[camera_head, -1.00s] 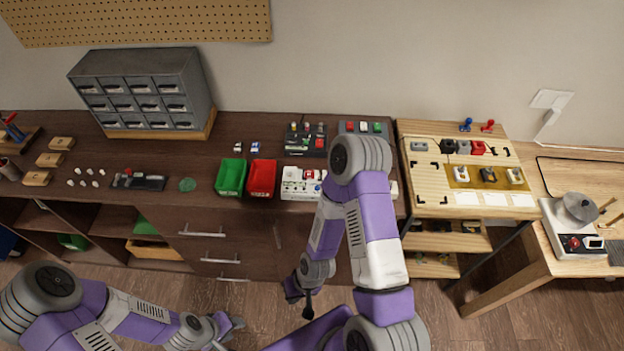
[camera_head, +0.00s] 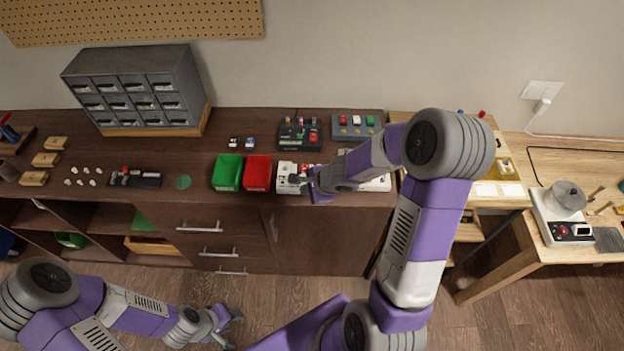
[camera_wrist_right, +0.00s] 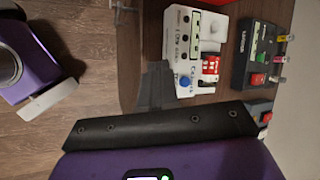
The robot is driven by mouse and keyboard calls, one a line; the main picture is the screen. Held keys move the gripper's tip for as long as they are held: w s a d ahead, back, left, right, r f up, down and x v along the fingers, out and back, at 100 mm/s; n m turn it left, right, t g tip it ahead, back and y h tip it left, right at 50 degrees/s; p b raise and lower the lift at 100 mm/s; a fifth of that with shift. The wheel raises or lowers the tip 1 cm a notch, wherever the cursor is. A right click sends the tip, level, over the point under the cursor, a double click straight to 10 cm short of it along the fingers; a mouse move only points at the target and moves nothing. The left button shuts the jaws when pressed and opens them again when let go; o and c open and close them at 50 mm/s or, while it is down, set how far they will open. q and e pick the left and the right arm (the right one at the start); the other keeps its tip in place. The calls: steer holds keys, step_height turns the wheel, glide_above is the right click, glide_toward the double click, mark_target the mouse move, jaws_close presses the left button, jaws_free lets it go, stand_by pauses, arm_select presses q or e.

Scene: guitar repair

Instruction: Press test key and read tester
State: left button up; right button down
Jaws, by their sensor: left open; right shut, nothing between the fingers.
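A white tester-like device (camera_head: 284,186) stands at the counter's front edge, right of the red bin, partly covered by my right arm. The display's reading is too small to make out. My right gripper (camera_head: 296,180) is shut and empty over the device's front part; its dark finger (camera_wrist_right: 155,88) shows beside the device, and contact cannot be told. My left gripper (camera_head: 236,327) is open and empty, low over the floor.
A black device (camera_head: 300,134) with coloured parts stands behind the white one, with a grey panel (camera_head: 356,126) to its right. Green (camera_head: 228,172) and red (camera_head: 258,172) bins stand to the left. A scale-like unit (camera_head: 562,215) is on the right table.

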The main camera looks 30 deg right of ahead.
steer(key=w+d+r+m+t, duration=0.2)
steer(key=w+d+r+m, duration=0.2)
steer(key=r, duration=0.4)
steer(key=shift+d+t+h, duration=0.2)
steer(key=shift+t+h, duration=0.2)
step_height(320, 180, down, 8)
steer(key=b, duration=0.7)
steer(key=shift+f+b, duration=0.4)
steer(key=shift+b, duration=0.2)
stand_by(0.8)
steer(key=shift+f+b, duration=0.4)
steer(key=shift+b, duration=0.15)
